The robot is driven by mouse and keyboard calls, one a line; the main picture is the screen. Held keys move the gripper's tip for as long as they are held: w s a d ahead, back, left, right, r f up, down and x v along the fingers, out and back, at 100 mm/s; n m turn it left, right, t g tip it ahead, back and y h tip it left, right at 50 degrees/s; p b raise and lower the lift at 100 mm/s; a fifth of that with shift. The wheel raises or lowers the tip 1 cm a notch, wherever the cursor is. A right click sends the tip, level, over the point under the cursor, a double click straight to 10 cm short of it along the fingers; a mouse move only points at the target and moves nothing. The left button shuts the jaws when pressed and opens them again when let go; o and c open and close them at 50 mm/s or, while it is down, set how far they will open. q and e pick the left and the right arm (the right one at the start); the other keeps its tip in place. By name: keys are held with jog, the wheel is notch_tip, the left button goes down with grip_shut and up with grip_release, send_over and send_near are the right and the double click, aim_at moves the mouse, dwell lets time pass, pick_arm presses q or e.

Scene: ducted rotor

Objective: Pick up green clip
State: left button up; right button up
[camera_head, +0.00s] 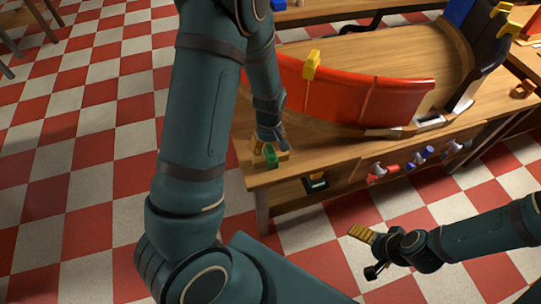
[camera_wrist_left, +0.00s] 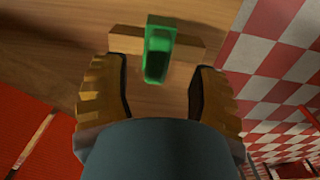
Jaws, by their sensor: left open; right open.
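The green clip (camera_head: 270,157) is near the left corner of the wooden workbench, on a small light wooden bar. In the left wrist view the green clip (camera_wrist_left: 158,50) stands across the middle of the wooden bar (camera_wrist_left: 126,44). My left gripper (camera_wrist_left: 158,72) is open, with one ridged yellow finger on each side of the clip's near end. Gaps show between the clip and both fingers. In the head view my left gripper (camera_head: 267,147) is partly hidden by its own wrist. My right gripper (camera_head: 362,250) is open and empty over the floor in front of the bench.
A curved red panel (camera_head: 340,88) with a yellow clip (camera_head: 312,64) on its rim stands on the bench (camera_head: 263,178) beside my left wrist. Several red, blue and white items (camera_head: 420,155) hang along the bench front.

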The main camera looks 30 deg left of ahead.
pick_arm(q)
notch_tip(320, 180, down, 4)
jog(key=shift+d+r+b, duration=0.1)
jog(key=shift+r+b, duration=0.15)
jog(key=shift+b, duration=0.2)
jog(key=shift+r, duration=0.1)
grip_shut()
notch_tip(320, 180, up, 10)
jog(key=p, duration=0.3)
notch_tip(320, 180, up, 5)
jog(key=p, duration=0.5)
send_over(271, 150)
